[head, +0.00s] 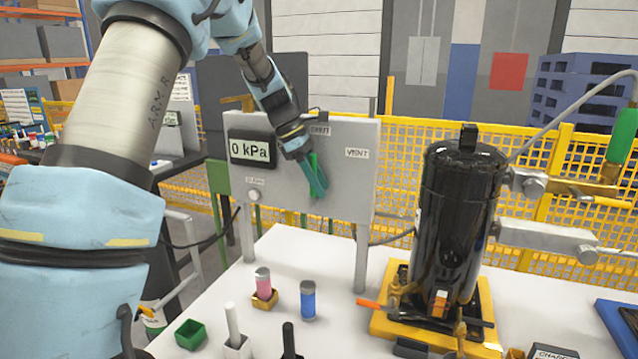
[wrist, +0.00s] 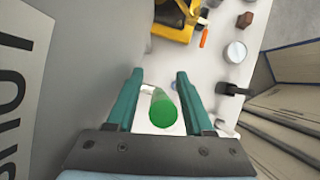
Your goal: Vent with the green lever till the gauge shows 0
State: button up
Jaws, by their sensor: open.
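The grey panel (head: 285,205) carries a gauge display (head: 251,149) that reads 0 kPa. Labels on it read SHUT (head: 319,130) at the top and VENT (head: 357,153) to the right. The green lever (wrist: 163,111) shows end-on in the wrist view, between the two teal fingers. My gripper (head: 318,192) is open in front of the panel, its fingers on either side of the lever with gaps showing. In the head view my gripper covers most of the lever, so its angle is hard to tell. My gripper also shows in the wrist view (wrist: 159,75).
A black compressor (head: 460,220) stands on a yellow pallet (head: 385,328) to the right. A pink vial (head: 263,281), a blue vial (head: 308,302) and a green cup (head: 190,334) stand on the white table (head: 335,335) below the panel. A yellow mesh fence (head: 400,170) is behind.

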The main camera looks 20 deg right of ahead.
jog(key=shift+r, duration=0.1)
jog(key=b+v, duration=0.2)
jog(key=v, duration=0.8)
jog(key=shift+r, duration=0.3)
jog(key=shift+a, duration=0.1)
jog(key=s+a+f+m+t+y, duration=0.1)
jog(key=s+a+f+m, duration=0.15)
jog(key=a+f, duration=0.4)
jog(key=s+a+f+m+t+y, duration=0.2)
jog(key=a+f+m, duration=0.15)
jog(key=a, duration=0.65)
jog(key=s+a+f+m+t+y, duration=0.1)
jog(key=s+a+f+m, duration=0.5)
jog(key=s+a, duration=0.6)
jog(key=shift+s+a+f+m+t+y, duration=0.2)
jog(key=shift+a+f+m+t+y, duration=0.15)
jog(key=shift+f, duration=0.5)
